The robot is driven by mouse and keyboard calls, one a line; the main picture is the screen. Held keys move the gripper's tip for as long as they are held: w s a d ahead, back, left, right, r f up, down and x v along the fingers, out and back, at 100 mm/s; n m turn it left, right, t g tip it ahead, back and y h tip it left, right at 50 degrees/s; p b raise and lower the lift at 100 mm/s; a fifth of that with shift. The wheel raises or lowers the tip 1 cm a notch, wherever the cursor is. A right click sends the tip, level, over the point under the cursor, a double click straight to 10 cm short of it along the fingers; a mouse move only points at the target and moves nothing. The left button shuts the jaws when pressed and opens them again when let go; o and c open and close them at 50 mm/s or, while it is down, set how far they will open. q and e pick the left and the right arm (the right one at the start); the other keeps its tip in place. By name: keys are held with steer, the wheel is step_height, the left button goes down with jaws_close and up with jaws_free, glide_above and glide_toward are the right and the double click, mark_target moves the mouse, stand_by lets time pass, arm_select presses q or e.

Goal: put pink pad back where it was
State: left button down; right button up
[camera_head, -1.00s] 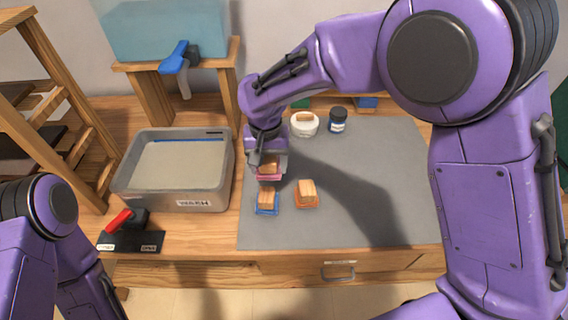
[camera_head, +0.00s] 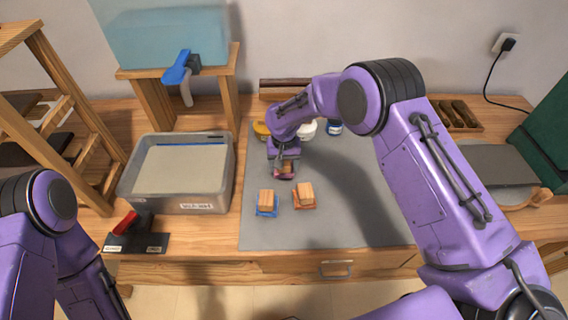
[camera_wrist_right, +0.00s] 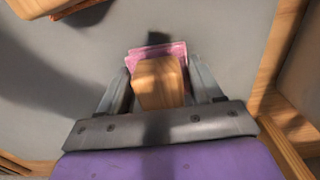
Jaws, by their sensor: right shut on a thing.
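The pink pad (camera_head: 284,176) with its wooden block handle is in my right gripper (camera_head: 285,166), over the grey mat (camera_head: 350,217). In the right wrist view the pink pad (camera_wrist_right: 160,51) shows behind the wooden block (camera_wrist_right: 158,83), between the two fingers. My right gripper is shut on it. I cannot tell whether the pad touches the mat. The blue pad (camera_head: 267,209) and the orange pad (camera_head: 304,201), each with a wooden block, sit on the mat nearer the front. Of my left arm, only links show at the lower left; its gripper is out of view.
A grey wash basin (camera_head: 177,203) stands left of the mat. A black base with a red lever (camera_head: 137,239) is in front of it. A white round container (camera_head: 307,130) and a dark blue jar (camera_head: 334,128) stand behind my right gripper. The mat's front is clear.

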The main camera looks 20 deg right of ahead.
steer(key=shift+f, duration=0.15)
steer(key=o, duration=0.9)
steer(key=shift+o, duration=0.2)
step_height(320, 180, up, 12)
steer(key=shift+r+b, duration=0.2)
steer(key=shift+b, duration=1)
